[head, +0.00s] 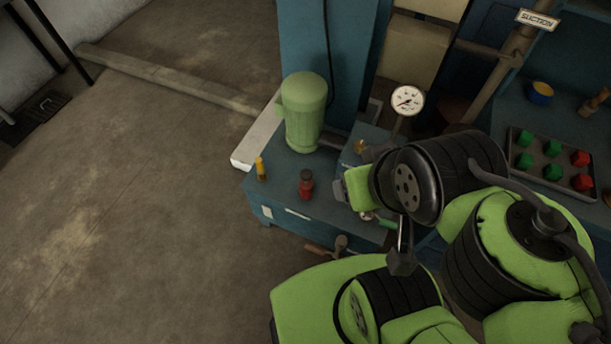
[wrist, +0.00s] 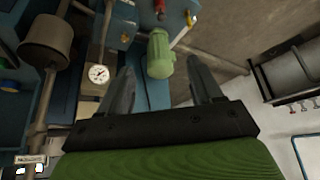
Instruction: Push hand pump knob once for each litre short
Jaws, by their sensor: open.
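A small red fitting with a dark top (head: 306,185) stands upright on the blue base (head: 285,192) in the head view. It also shows in red at the top of the wrist view (wrist: 160,8). I cannot tell whether it is the hand pump knob. A short yellow upright piece (head: 260,168) stands to its left. A rod with a rounded dark end (head: 341,243) sits at the base's front edge. My gripper (wrist: 161,75) is open and empty in the wrist view, its fingers apart and clear of everything.
A green motor (head: 304,112) stands behind the red fitting. A white round gauge (head: 407,101) is on a post; its figures are too small to read. A button tray (head: 552,160) with green and red pieces lies right. Floor at left (head: 110,220) is clear.

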